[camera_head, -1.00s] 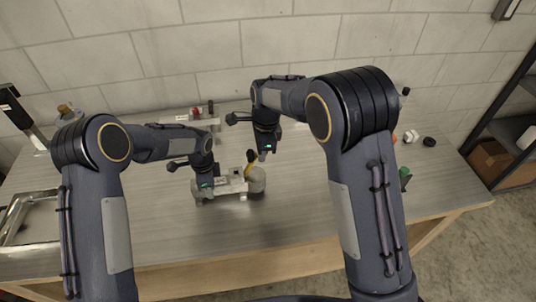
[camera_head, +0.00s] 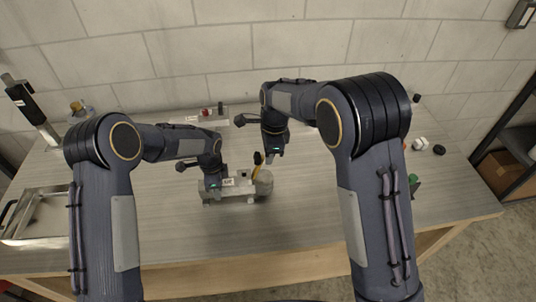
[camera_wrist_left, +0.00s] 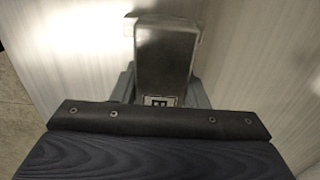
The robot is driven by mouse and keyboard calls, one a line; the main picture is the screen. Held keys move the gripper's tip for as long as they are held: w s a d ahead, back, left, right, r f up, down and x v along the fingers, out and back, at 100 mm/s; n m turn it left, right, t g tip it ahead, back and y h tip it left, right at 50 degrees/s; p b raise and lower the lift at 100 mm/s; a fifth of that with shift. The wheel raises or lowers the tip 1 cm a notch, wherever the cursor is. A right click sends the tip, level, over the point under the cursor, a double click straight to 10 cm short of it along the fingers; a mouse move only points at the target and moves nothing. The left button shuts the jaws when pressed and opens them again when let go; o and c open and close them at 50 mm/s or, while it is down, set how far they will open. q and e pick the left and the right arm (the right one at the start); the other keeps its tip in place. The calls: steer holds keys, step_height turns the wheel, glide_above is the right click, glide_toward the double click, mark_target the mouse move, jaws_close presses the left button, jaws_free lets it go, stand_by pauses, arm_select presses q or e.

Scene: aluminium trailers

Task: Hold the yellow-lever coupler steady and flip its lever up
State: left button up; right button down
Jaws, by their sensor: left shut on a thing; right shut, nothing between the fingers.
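The yellow-lever coupler (camera_head: 241,187) is a grey metal piece with a white label and a rounded end at right, lying on the workbench. Its yellow lever (camera_head: 257,167) with a black tip points up from the rounded end. My left gripper (camera_head: 214,192) is shut on the coupler's left end. In the left wrist view the coupler's grey bar (camera_wrist_left: 165,55) runs between the fingers, which are mostly hidden. My right gripper (camera_head: 273,157) is shut and empty, just right of the lever tip; a small gap seems to separate them.
Another coupler with a red part (camera_head: 206,112) lies behind on the workbench (camera_head: 330,205). A metal frame (camera_head: 40,215) and a black-topped post (camera_head: 28,105) stand at left. White and black round parts (camera_head: 420,143) and a green-topped item (camera_head: 413,181) are at right.

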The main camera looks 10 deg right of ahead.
steer(key=d+f, duration=0.1)
steer(key=d, duration=0.3)
step_height(320, 180, up, 10)
steer(key=shift+a, duration=0.2)
steer(key=shift+f, duration=0.1)
arm_select(q)
steer(key=o, duration=1.2)
steer(key=shift+r, duration=0.1)
